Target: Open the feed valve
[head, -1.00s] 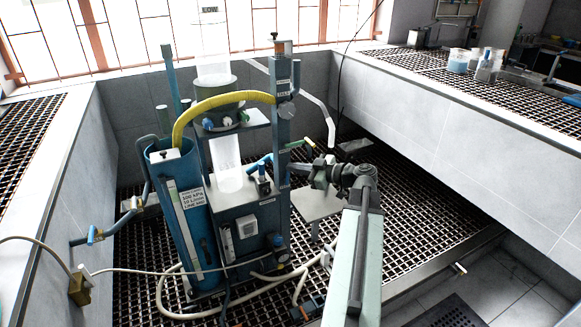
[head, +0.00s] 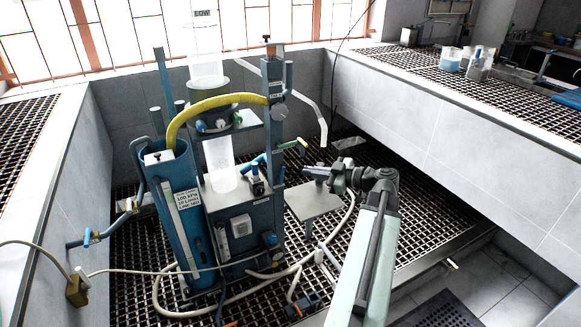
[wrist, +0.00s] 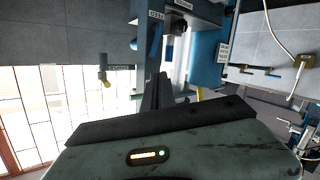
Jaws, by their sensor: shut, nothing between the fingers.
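My gripper (head: 308,172) is shut and empty, in the air to the right of the blue flotation rig (head: 243,222). In the wrist view its dark fingers (wrist: 158,92) point at the rig. A valve with a blue handle (head: 255,162) sits on the rig's front, left of my gripper; a blue handle (wrist: 156,42) shows beyond the fingertips in the wrist view. A valve with a green-yellow handle (head: 293,144) juts right from the column, above my gripper; it also shows in the wrist view (wrist: 105,78), left of the fingers. I see no contact.
A grey side table (head: 314,203) stands below my gripper. A yellow hose (head: 215,101) arches over the rig, and a pale hose (head: 165,290) lies on the grating. A wall valve with a blue handle (head: 86,237) is at the left. The grating behind the side table is clear.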

